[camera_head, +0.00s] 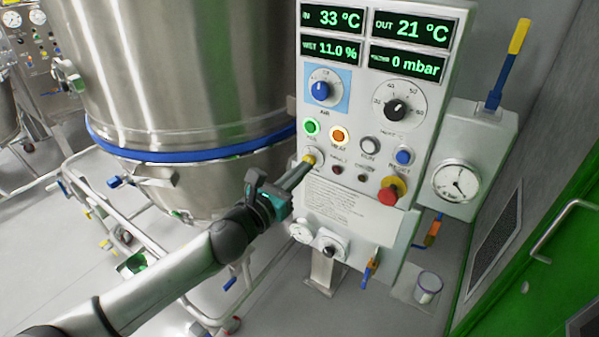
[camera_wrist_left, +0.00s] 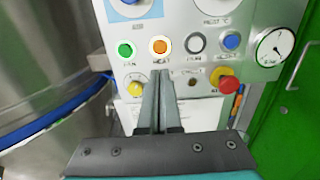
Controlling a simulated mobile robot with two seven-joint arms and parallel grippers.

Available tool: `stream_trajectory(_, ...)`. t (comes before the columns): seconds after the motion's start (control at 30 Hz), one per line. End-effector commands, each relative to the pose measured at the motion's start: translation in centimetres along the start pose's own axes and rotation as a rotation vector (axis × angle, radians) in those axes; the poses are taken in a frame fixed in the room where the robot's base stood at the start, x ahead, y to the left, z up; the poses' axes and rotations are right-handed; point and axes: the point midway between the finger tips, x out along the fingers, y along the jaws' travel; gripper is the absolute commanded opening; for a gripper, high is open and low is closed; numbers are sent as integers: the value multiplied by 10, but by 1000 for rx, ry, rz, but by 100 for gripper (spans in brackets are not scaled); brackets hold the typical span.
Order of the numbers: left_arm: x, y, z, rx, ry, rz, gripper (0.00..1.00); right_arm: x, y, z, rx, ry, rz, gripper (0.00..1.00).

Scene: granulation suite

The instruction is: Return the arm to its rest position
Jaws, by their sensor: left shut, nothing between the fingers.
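My left arm comes in from the lower left in the head view. Its left gripper (camera_head: 305,163) is shut and empty, with the fingertips close in front of the control panel (camera_head: 345,215), by a yellow-centred knob (camera_head: 311,159). In the left wrist view the closed fingers (camera_wrist_left: 158,84) point at the panel below the lit orange button (camera_wrist_left: 161,45). I cannot tell whether the fingertips touch the panel. My right gripper is not in view.
A large steel vessel (camera_head: 190,60) with a blue band stands left of the panel, on a pipe frame (camera_head: 130,235). A red stop knob (camera_head: 389,194) sticks out from the panel. A gauge box (camera_head: 470,150) and a green door (camera_head: 560,260) are at the right. A small pot (camera_head: 428,287) stands low beside the panel.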

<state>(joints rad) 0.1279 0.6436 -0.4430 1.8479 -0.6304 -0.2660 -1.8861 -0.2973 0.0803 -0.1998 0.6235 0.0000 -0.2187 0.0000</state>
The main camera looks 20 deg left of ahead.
Motion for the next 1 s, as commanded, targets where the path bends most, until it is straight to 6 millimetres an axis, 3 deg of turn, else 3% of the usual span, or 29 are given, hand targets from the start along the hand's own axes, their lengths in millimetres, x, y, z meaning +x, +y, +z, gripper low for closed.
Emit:
stream_trajectory(0.17,-1,0,0,0,1,1,0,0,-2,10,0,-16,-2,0)
stream_trajectory(0.67,-1,1,-4,-12,7,4,0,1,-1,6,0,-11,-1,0)
stream_trajectory(0.77,-2,8,-31,-95,45,28,0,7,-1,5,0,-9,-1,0)
stream_trajectory(0.83,-5,16,-66,-213,93,65,0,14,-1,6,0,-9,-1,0)
stream_trajectory(1.0,-29,38,-189,-640,242,234,0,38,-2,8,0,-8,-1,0)
